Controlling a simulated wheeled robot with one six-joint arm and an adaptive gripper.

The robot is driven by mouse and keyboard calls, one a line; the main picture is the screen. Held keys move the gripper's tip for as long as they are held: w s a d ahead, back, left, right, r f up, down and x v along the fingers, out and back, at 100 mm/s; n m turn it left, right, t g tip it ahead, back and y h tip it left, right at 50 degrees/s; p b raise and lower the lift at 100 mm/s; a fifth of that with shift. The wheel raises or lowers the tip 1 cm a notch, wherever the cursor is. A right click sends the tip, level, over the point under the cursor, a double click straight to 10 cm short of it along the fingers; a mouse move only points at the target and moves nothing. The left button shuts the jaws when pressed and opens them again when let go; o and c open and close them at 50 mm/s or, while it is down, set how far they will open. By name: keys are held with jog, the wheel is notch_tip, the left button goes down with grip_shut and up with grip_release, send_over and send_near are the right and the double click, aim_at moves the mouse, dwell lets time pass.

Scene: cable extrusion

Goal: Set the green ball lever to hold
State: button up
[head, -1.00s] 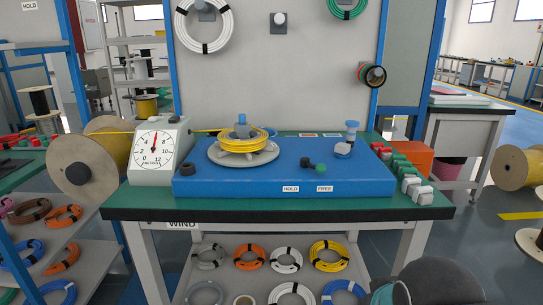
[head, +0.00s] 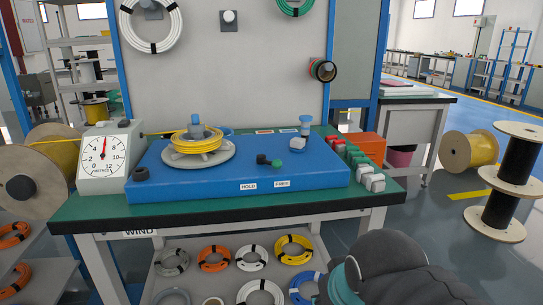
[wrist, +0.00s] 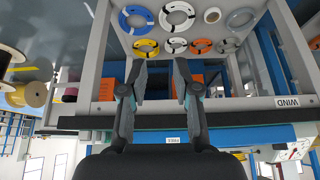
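The green ball lever (head: 277,163) stands on the blue bench unit (head: 220,179). Its black pivot is at the left and its green ball points right, on the side of the FREE label (head: 282,184). The HOLD label (head: 248,186) is left of it. My gripper (wrist: 158,82) is open and empty in the wrist view, which is upside down. It faces the shelf under the bench, apart from the lever. The FREE label also shows in the wrist view (wrist: 174,140); the lever does not show there.
A yellow cable coil (head: 196,143) sits on a turntable beside the meter dial (head: 103,156). Red, green and grey blocks (head: 362,170) line the bench's right end. Coils lie on the shelf below. Spools (head: 510,180) stand on the floor at right, where some floor is free.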

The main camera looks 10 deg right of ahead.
jog(key=shift+m, duration=0.5)
jog(key=w+r, duration=0.3)
jog(key=r, duration=0.1)
jog(key=w+r, duration=0.4)
jog(key=shift+w+r, duration=0.15)
jog(key=shift+r, duration=0.05)
grip_shut()
jog(key=w+r+m, duration=0.1)
jog(key=w+r, duration=0.4)
jog(key=w, duration=0.4)
jog(key=w+a+r+m+g+h, duration=0.1)
jog(key=w+r+m, duration=0.1)
jog(key=w+r, duration=0.3)
jog(key=w+a+r+m+g, duration=0.1)
jog(key=w+r, duration=0.4)
jog(key=w, duration=0.8)
jog(key=shift+a+m+h, duration=0.2)
jog(key=shift+m+h, duration=0.1)
jog(key=shift+h, duration=0.1)
